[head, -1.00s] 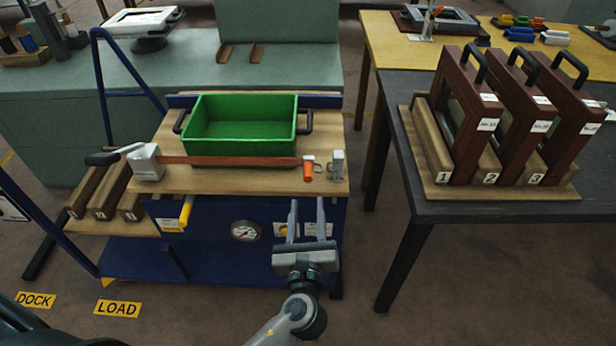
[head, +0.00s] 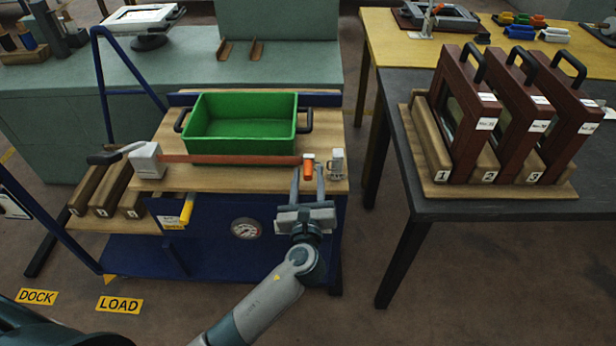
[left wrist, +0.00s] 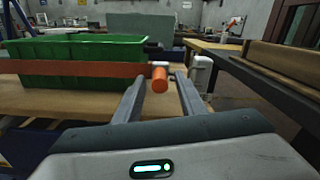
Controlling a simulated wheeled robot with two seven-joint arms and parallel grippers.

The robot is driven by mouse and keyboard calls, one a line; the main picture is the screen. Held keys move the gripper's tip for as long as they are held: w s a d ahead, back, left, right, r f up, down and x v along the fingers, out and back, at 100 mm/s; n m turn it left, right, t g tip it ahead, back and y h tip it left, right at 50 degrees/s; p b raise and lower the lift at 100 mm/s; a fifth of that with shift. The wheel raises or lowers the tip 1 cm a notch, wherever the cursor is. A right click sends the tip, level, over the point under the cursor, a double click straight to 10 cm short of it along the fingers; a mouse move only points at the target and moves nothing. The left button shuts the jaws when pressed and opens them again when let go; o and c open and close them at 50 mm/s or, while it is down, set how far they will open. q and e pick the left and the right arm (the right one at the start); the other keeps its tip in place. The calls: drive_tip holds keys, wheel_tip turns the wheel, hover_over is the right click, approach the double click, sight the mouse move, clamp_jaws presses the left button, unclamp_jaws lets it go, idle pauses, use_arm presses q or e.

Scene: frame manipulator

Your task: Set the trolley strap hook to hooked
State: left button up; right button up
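The red-brown strap (head: 230,159) runs across the front of the green bin from a grey ratchet block (head: 146,160) to its orange hook end (head: 308,170). A small grey catch post (head: 337,162) stands just right of the hook end, apart from it. My left gripper (head: 307,172) is open at the trolley's front edge, its fingertips to either side of the orange end. In the left wrist view the orange end (left wrist: 160,80) shows between the fingertips, with a gap on each side, and the post (left wrist: 202,74) lies beyond the right finger. My right gripper is not in view.
The green bin (head: 240,145) sits on the trolley's wooden top (head: 225,180). A dark table (head: 440,209) with a rack of framed panels (head: 520,125) stands to the right, across a floor gap. A yellow handle (head: 186,211) and gauge (head: 246,230) are on the trolley front.

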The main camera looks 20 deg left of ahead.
use_arm(q)
clamp_jaws()
drive_tip(key=d, duration=0.2)
drive_tip(key=w+d, duration=0.1)
drive_tip(key=d, duration=0.1)
drive_tip(key=shift+w+d, duration=0.15)
drive_tip(key=shift+d, duration=0.15)
unclamp_jaws()
drive_tip(key=shift+d, duration=0.15)
